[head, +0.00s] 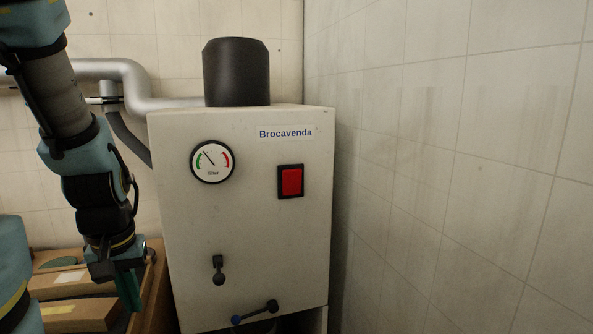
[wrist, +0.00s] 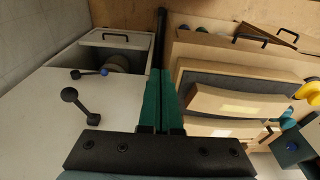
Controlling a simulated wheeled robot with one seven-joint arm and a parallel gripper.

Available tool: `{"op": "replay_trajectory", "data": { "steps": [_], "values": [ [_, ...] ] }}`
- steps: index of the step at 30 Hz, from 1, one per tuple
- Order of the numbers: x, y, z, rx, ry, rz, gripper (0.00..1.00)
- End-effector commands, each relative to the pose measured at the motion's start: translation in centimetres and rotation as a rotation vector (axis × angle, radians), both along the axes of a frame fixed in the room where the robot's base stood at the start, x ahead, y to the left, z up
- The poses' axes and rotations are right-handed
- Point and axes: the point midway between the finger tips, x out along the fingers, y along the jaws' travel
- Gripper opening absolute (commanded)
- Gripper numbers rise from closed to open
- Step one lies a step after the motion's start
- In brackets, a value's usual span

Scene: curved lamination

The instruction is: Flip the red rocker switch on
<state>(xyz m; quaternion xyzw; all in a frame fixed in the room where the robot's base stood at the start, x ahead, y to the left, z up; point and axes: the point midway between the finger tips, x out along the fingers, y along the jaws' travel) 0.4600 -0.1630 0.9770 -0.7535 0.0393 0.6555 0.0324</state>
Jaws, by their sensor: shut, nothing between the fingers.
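The red rocker switch (head: 290,181) sits in a black frame on the upper right of the front of a cream machine cabinet (head: 240,225) in the head view. I cannot tell from this angle which side of the rocker is pressed in. My gripper (head: 131,292) hangs at the lower left of the cabinet, pointing down, well apart from the switch. Its green fingers (wrist: 161,100) are together and empty in the wrist view. The switch does not show in the wrist view.
A gauge (head: 212,162) and a dark lever knob (head: 218,270) are on the cabinet front. A lever with a blue end (head: 255,313) is below. Wooden forms (wrist: 240,105) lie left of the cabinet. A tiled wall (head: 450,170) stands close on the right.

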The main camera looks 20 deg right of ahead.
Motion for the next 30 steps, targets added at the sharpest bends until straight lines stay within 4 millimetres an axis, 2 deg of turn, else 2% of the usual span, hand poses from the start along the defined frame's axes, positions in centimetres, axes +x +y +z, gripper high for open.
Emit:
{"op": "replay_trajectory", "data": {
  "steps": [5,8,11,16,20,24,27,30],
  "values": [
    [0.9,-2.1,0.9,0.036,-0.011,-0.136,0.0],
    [1.9,-5.0,2.2,0.094,-0.034,-0.318,0.0],
    [2.9,-8.9,4.2,0.178,-0.074,-0.542,0.0],
    [3.9,-16.2,8.7,0.345,-0.187,-0.895,0.0],
    [3.5,-22.3,12.8,0.475,-0.314,-1.121,0.0],
    [2.1,-28.1,17.3,0.588,-0.463,-1.291,0.0],
    [0.9,-31.0,19.8,0.644,-0.551,-1.364,0.0],
    [0.1,-32.8,21.6,0.678,-0.611,-1.405,0.0]
  ]
}}
